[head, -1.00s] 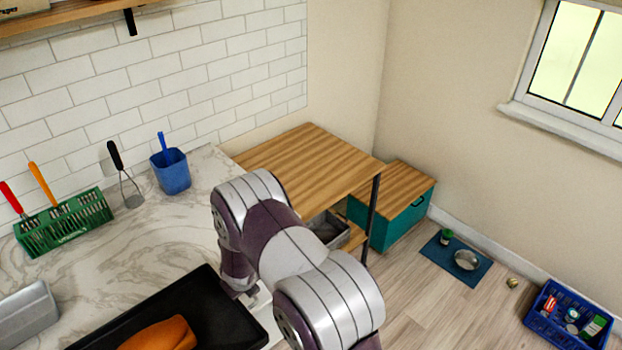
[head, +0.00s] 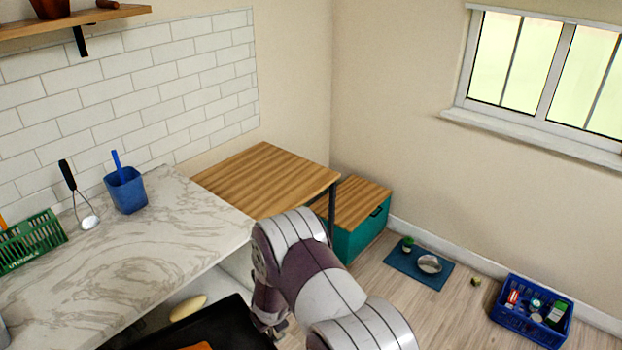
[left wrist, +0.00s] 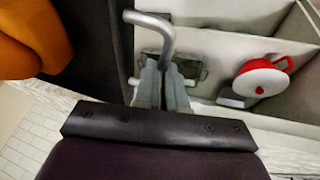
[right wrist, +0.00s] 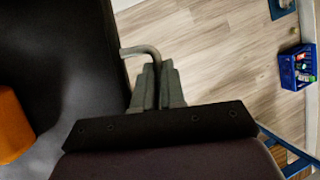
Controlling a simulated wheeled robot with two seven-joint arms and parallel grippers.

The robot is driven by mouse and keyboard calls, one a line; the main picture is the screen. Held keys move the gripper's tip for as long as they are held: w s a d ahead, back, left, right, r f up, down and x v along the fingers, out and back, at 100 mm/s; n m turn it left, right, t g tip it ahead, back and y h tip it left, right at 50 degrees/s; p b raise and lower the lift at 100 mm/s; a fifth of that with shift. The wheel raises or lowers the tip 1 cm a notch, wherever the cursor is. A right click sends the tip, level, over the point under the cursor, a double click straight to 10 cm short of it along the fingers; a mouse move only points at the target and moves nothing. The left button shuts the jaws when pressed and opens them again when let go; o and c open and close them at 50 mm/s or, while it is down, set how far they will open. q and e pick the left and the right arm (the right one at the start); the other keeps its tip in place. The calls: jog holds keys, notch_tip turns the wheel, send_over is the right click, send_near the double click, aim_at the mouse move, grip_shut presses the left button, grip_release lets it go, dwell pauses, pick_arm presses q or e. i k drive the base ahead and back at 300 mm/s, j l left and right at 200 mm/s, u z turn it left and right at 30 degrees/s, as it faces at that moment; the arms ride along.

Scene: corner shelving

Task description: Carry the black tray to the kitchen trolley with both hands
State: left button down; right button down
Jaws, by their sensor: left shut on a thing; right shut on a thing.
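The black tray (head: 228,328) shows at the bottom of the head view, in front of the counter's edge. An orange thing (head: 198,346) lies on it and is mostly cut off. My left gripper (left wrist: 163,85) is shut on a grey bar handle (left wrist: 160,30) at the edge of the tray (left wrist: 97,45). My right gripper (right wrist: 157,88) is shut on a like handle (right wrist: 140,50) at the edge of the tray (right wrist: 75,40). Blue bars (right wrist: 285,150) at the right wrist view's lower right may be part of the trolley; I cannot tell.
The marble counter (head: 130,235) is at left, with open compartments below holding a red pot (left wrist: 262,82). A wood-topped stand (head: 265,180) and teal box (head: 362,235) fill the corner. A blue mat (head: 405,265) and blue crate (head: 530,325) lie on otherwise clear floor.

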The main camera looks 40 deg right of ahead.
aim_at(266, 180)
jog(key=i+l+z, duration=0.15)
jog(key=z, duration=0.3)
jog(key=i+l+z, duration=0.15)
jog(key=z, duration=0.3)
jog(key=i+z, duration=0.3)
jog(key=z, duration=0.2)
jog(key=i+z, duration=0.4)
jog(key=i, duration=0.25)
jog(key=i+j+z, duration=0.1)
jog(key=i+z, duration=0.3)
jog(key=i, duration=0.3)
jog(key=i+u, duration=0.35)
jog(key=i+l+u, duration=0.2)
jog(key=i+u, duration=0.15)
jog(key=i+j+u, duration=0.15)
jog(key=u, duration=0.35)
jog(key=i+u, duration=0.25)
jog(key=u, duration=0.25)
jog(key=i+u, duration=0.25)
jog(key=u, duration=0.25)
jog(key=i+l+u, duration=0.2)
jog(key=u, duration=0.3)
